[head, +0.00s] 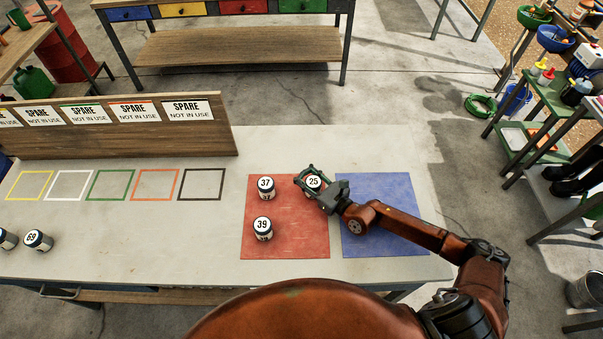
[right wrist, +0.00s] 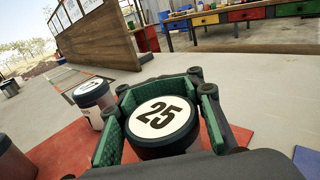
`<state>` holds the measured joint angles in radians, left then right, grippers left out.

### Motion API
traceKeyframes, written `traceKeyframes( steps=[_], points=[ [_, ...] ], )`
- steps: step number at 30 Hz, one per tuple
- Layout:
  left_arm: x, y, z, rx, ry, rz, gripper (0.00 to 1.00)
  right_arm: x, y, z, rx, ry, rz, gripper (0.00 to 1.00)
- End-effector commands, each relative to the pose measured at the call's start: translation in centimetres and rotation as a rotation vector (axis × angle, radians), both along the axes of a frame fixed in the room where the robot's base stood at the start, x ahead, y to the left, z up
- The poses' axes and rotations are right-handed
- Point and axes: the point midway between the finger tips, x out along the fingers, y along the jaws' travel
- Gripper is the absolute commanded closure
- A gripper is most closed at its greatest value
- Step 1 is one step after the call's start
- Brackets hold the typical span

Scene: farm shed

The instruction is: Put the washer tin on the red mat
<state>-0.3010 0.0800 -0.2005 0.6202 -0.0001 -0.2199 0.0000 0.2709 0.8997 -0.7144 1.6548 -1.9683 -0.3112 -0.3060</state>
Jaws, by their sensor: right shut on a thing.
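My right gripper (head: 306,176) is shut on the tin numbered 25 (head: 313,182), a dark tin with a white lid label. The tin is over the upper right part of the red mat (head: 290,226); whether it touches the mat I cannot tell. In the right wrist view the green finger pads flank the tin 25 (right wrist: 162,120), which looks upright. Tin 37 (head: 266,187) and tin 39 (head: 263,228) stand on the red mat's left side. No label names the washer tin. My left gripper is not in view.
A blue mat (head: 375,195) lies right of the red one, partly under my right arm. Tin 69 (head: 38,240) and another tin (head: 7,239) stand at far left. Coloured outline squares (head: 137,185) lie before a wooden board (head: 120,143) with spare signs. The red mat's lower right is clear.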

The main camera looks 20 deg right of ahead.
Motion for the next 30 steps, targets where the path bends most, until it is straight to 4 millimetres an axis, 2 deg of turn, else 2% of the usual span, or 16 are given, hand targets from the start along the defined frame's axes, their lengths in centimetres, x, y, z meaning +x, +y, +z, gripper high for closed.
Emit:
traceKeyframes(
  steps=[12,13,27,30],
  points=[
    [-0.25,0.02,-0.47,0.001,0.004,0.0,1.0,0.0,0.05,-0.49,0.001,-0.002,0.0,1.0],
    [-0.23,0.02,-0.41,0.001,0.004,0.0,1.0,-0.02,0.04,-0.47,0.0,-0.001,0.0,0.78],
    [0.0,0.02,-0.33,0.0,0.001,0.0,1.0,-0.01,0.04,-0.37,0.0,-0.001,0.0,0.46],
    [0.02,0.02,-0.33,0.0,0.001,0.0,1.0,-0.01,0.04,-0.37,0.0,-0.001,0.0,0.46]
  ],
)
